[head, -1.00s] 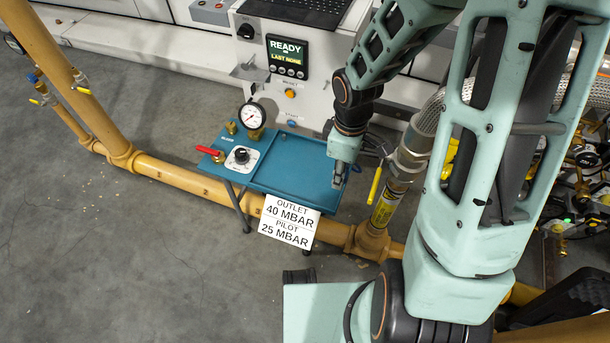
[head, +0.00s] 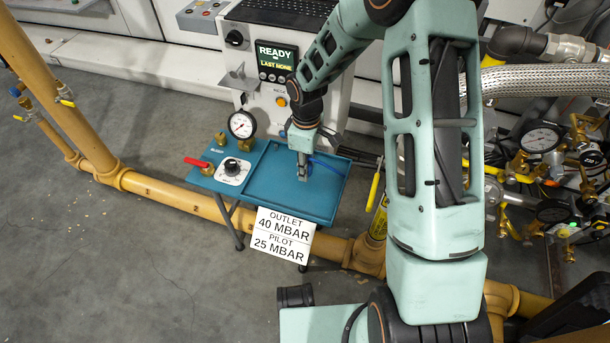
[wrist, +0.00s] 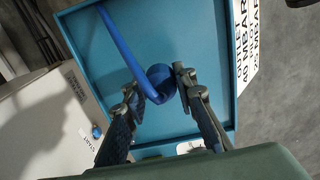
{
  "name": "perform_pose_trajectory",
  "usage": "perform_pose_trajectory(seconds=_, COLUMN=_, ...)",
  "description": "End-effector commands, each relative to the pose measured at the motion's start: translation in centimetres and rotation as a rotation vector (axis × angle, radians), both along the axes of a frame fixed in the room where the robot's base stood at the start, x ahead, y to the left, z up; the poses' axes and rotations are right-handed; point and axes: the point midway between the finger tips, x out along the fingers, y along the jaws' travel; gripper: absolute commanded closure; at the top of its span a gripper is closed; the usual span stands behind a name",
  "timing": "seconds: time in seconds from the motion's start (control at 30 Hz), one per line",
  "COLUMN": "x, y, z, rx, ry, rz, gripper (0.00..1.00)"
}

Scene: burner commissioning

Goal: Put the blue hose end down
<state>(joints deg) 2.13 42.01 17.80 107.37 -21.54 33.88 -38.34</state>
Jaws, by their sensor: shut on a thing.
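My gripper (head: 303,176) is over the blue tray (head: 268,186) of the small bench, pointing down. In the wrist view its two fingers (wrist: 160,86) are closed on the blue hose end (wrist: 161,76), a round blue piece between the fingertips. The blue hose (wrist: 118,40) runs from it across the tray, and in the head view the hose (head: 328,166) trails off to the right of the gripper. The hose end itself is hidden by the fingers in the head view. I cannot tell whether it touches the tray floor.
Left of the tray are a pressure gauge (head: 242,125), a red lever (head: 197,162) and a black knob (head: 231,165). A white label (head: 282,236) hangs at the tray's front. A yellow pipe (head: 185,202) runs below. The tray's left part is bare.

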Motion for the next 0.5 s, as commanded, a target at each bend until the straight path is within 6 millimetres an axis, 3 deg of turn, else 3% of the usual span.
perform_pose_trajectory(seconds=0.23, x=0.4, y=0.3, z=-3.5, rx=-0.001, ry=0.004, rz=-0.001, gripper=1.00)
perform_pose_trajectory(seconds=0.5, x=0.5, y=0.3, z=-3.7, rx=0.000, ry=0.000, rz=-0.001, gripper=1.00)
